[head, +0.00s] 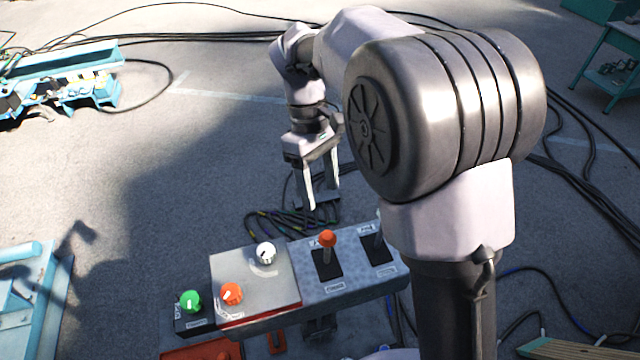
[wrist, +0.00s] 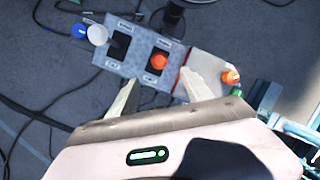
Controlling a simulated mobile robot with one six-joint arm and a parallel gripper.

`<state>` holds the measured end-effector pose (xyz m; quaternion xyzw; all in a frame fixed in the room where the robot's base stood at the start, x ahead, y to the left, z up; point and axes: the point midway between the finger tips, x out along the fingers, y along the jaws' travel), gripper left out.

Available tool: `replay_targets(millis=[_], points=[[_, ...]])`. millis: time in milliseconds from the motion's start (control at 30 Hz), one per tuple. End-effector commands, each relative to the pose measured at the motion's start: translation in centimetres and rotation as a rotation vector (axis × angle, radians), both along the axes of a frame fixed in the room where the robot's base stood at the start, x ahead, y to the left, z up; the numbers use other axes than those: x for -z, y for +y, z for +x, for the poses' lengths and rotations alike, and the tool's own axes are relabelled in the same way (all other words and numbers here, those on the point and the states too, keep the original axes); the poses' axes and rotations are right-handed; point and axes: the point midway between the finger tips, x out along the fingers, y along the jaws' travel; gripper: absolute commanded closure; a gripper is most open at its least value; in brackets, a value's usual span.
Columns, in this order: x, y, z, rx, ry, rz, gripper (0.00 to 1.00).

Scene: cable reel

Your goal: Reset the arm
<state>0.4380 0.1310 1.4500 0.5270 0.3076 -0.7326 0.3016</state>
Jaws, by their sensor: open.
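My gripper (head: 320,185) hangs above and behind the control panel (head: 262,318) in the head view, its two fingers pointing down. The fingers are apart with nothing between them. In the wrist view my gripper (wrist: 158,95) shows its two fingers spread in front of the panel. The panel carries an orange-knobbed lever (head: 327,240), a white knob (head: 266,252), an orange knob (head: 231,293) and a green knob (head: 190,300). A second lever is partly hidden behind my arm in the head view. The wrist view shows a white ball (wrist: 97,35) and a blue ball (wrist: 79,30) at the panel's end.
Cables (head: 590,190) lie across the grey floor on the right and at the back. A teal machine (head: 60,80) stands at the back left, and a teal frame (head: 30,300) at the front left. A green table (head: 608,60) stands at the back right. Floor at left centre is clear.

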Motion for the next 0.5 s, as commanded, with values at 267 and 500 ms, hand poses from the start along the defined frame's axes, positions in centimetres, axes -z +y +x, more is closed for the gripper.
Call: replay_targets(millis=[267,500], points=[[0.9,-0.4,-0.3,0.025,-0.019,0.006,0.41],[10.2,-4.9,-6.3,0.444,-0.267,0.104,0.41]])
